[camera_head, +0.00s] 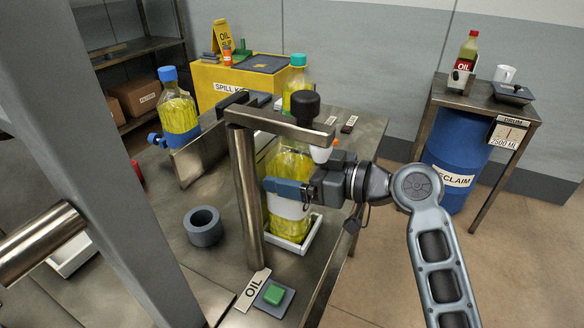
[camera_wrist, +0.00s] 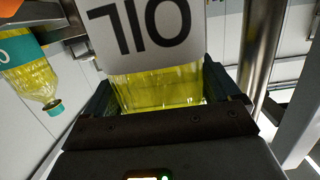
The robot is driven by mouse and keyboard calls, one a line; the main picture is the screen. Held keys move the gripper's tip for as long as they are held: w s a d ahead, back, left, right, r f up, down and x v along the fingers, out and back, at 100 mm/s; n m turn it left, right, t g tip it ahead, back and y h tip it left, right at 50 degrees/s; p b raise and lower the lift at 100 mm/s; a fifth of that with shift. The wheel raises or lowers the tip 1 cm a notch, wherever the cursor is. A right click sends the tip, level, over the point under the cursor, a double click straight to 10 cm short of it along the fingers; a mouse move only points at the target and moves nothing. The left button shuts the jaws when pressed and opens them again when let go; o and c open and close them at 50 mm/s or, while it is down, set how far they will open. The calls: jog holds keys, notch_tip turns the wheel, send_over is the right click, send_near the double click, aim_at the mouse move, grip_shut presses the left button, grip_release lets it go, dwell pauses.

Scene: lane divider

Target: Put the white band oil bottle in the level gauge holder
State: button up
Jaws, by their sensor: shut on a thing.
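The white band oil bottle (camera_head: 289,210), clear with yellow oil, stands upright in the head view, with its foot at the white tray (camera_head: 315,236). Whether its base rests on the tray floor is unclear. The steel post and arm of a stand (camera_head: 245,185), which looks like the level gauge holder, rise beside and over it, partly hiding it. A black knob (camera_head: 305,103) tops the arm's end. My gripper (camera_head: 288,190) is shut around the bottle from the right, at its band. The wrist view shows the bottle (camera_wrist: 155,85) with its OIL label upside down between my jaws (camera_wrist: 160,98).
A blue-band bottle (camera_head: 179,112) stands behind a steel plate at left. A teal-capped bottle (camera_head: 299,77) is behind the arm. A grey ring (camera_head: 203,228) and green button (camera_head: 274,294) are on the bench (camera_head: 190,262). A yellow spill box (camera_head: 215,87) is behind.

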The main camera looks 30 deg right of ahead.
jog(key=o, duration=1.8)
jog(key=shift+f, duration=0.1)
jog(key=shift+s+d, duration=0.1)
jog(key=b+v, duration=0.1)
jog(key=v, duration=1)
jog(key=shift+s+d+b, duration=0.2)
jog(key=shift+s+b, duration=0.15)
jog(key=shift+b, duration=0.05)
